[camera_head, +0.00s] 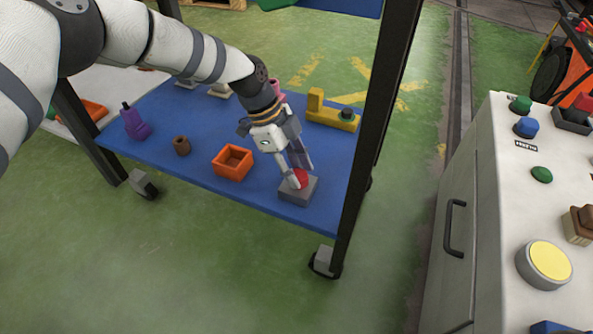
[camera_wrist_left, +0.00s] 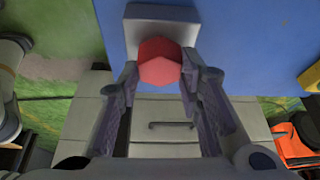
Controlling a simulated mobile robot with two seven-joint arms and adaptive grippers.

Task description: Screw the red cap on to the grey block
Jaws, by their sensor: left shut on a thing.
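The grey block (camera_head: 297,192) sits on the blue shelf near its front right corner. The red cap (camera_head: 301,177) is at the top of the block. My left gripper (camera_head: 298,176) reaches down over the block and is shut on the cap. In the left wrist view the red cap (camera_wrist_left: 160,62) looks faceted and lies between the two fingertips (camera_wrist_left: 160,72), with the grey block (camera_wrist_left: 160,22) behind it. The contact between cap and block is hidden, so I cannot tell how far the cap is seated. My right gripper is not in view.
The blue shelf (camera_head: 200,140) also holds an orange open box (camera_head: 232,162), a brown cylinder (camera_head: 181,146), a purple piece (camera_head: 134,122) and a yellow piece (camera_head: 332,112). A dark post (camera_head: 369,130) rises close right of the block. A white control cabinet (camera_head: 480,190) stands farther right.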

